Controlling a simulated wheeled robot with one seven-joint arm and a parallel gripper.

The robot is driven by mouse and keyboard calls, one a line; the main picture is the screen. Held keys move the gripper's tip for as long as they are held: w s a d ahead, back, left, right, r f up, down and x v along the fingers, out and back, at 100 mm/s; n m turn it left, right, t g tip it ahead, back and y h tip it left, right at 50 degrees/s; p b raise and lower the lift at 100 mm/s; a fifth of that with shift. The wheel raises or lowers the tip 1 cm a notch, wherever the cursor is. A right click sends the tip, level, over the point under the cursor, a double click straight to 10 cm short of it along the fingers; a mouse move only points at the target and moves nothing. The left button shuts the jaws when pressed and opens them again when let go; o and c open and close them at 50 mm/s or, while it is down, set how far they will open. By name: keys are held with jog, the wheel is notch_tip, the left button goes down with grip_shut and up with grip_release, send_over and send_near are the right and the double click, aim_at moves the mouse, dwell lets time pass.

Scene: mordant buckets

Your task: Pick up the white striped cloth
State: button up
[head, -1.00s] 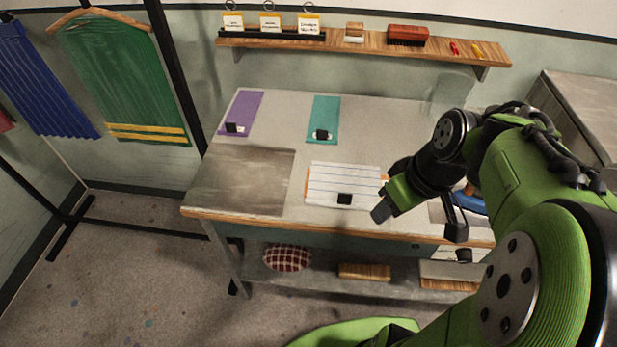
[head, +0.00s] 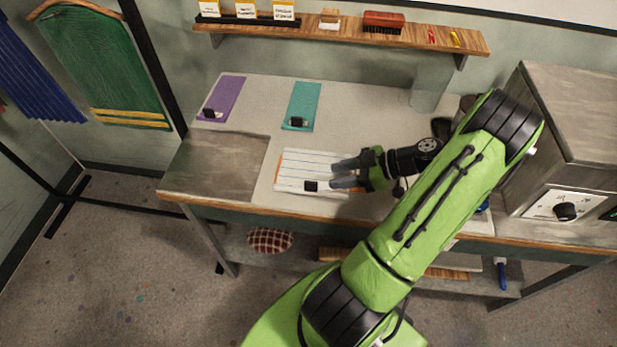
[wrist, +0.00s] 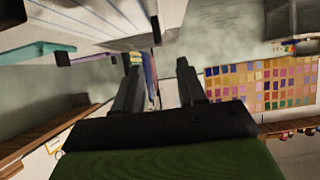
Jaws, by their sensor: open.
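The white striped cloth (head: 300,170) lies flat on the table in the head view, with thin dark stripes, an orange left edge and a small black block (head: 311,186) on its front edge. My gripper (head: 334,175) is open, its two fingers pointing left over or just at the cloth's right part. I cannot tell the height of the fingers above it. In the wrist view the cloth (wrist: 98,18) shows at the top left, and my fingers (wrist: 157,84) stand apart with nothing visible gripped between them.
A purple cloth (head: 226,93) and a teal cloth (head: 304,99), each with a black block, lie further back. A grey board (head: 217,168) is left of the striped cloth. A shelf (head: 350,37) with a red brush (head: 383,20) runs along the wall. A metal appliance (head: 570,130) stands right.

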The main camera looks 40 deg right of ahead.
aim_at(313, 182)
jog(key=x, duration=1)
jog(key=shift+w+f, duration=0.15)
jog(key=shift+f, duration=0.35)
grip_shut()
